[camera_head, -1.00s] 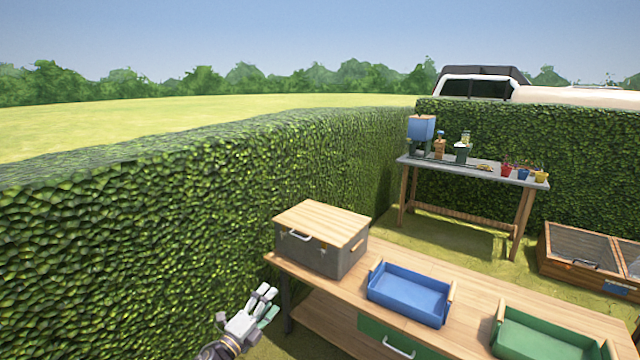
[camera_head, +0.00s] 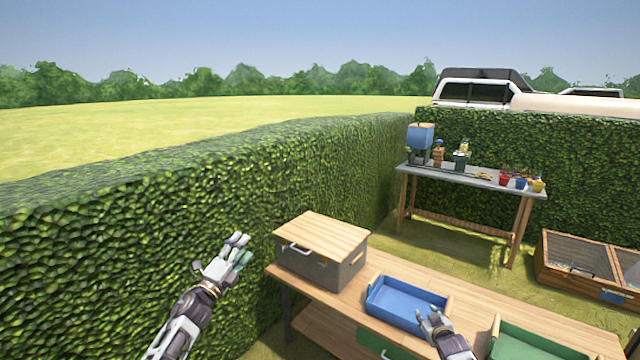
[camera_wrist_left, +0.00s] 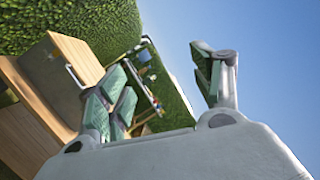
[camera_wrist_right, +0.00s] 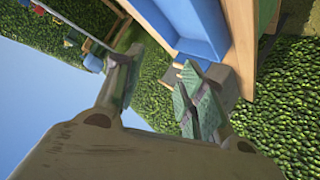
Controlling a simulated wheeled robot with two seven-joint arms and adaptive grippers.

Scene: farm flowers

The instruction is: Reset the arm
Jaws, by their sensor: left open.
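My left gripper (camera_head: 238,250) is raised in front of the hedge, left of the lidded box. In the left wrist view its fingers (camera_wrist_left: 165,85) stand apart with nothing between them. My right gripper (camera_head: 432,318) shows at the bottom of the head view, overlapping the near right corner of the blue tray (camera_head: 388,312). In the right wrist view its fingers (camera_wrist_right: 160,88) are apart and hold nothing. Whether it touches the tray, I cannot tell.
The wooden workbench (camera_head: 455,285) holds a grey box (camera_head: 330,270) with a wooden lid and a green tray (camera_head: 540,345). A tall hedge (camera_head: 90,260) runs along the left. A second table (camera_head: 470,173) with pots stands behind, near a wooden cold frame (camera_head: 560,280).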

